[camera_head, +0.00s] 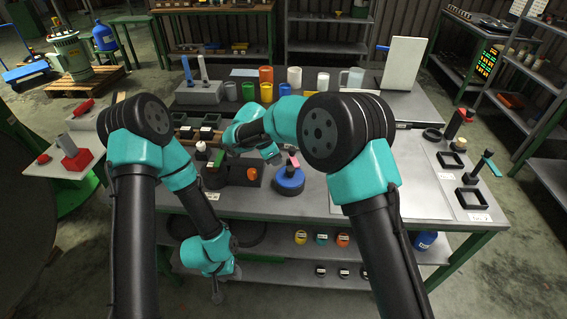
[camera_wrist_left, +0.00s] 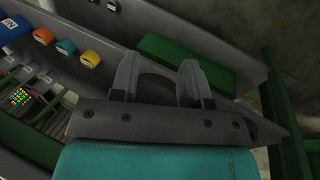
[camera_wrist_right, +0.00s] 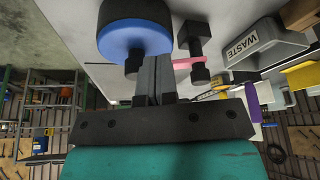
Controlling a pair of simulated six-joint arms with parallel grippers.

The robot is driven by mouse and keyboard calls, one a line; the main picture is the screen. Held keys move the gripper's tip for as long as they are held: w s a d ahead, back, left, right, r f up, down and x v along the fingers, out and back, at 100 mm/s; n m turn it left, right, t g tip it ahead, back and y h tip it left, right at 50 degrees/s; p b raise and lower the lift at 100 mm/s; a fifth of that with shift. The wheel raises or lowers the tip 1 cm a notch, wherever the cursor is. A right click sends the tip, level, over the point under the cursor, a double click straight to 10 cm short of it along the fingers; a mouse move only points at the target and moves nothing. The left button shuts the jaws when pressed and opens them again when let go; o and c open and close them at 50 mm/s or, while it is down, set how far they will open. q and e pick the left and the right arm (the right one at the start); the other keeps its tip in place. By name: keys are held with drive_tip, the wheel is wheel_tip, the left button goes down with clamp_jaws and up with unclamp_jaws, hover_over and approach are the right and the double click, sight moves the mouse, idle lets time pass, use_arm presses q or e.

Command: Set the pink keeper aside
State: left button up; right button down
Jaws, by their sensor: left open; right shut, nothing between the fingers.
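The pink keeper (camera_head: 294,162) is above the blue round disperser base (camera_head: 288,182) near the front of the table. In the right wrist view the pink keeper (camera_wrist_right: 188,64) shows as a thin strip beside a black post (camera_wrist_right: 195,45), close to the blue-rimmed base (camera_wrist_right: 135,35). My right gripper (camera_wrist_right: 152,75) is shut and empty, with its fingertips near the keeper; I cannot tell whether they touch it. In the head view the right gripper (camera_head: 277,158) is partly hidden by its own arm. My left gripper (camera_wrist_left: 158,78) is open and empty, low at the table's front edge.
A grey bin marked WASTE (camera_wrist_right: 255,42) shows in the right wrist view. Several cups (camera_head: 266,80) stand at the back of the table. A grey mat (camera_head: 350,195) at the right has open surface. A dark tray (camera_head: 222,182) with parts lies left of the base.

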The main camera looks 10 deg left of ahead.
drive_tip(key=v, duration=0.7)
drive_tip(key=shift+r, duration=0.15)
use_arm(q)
drive_tip(key=shift+c, duration=0.4)
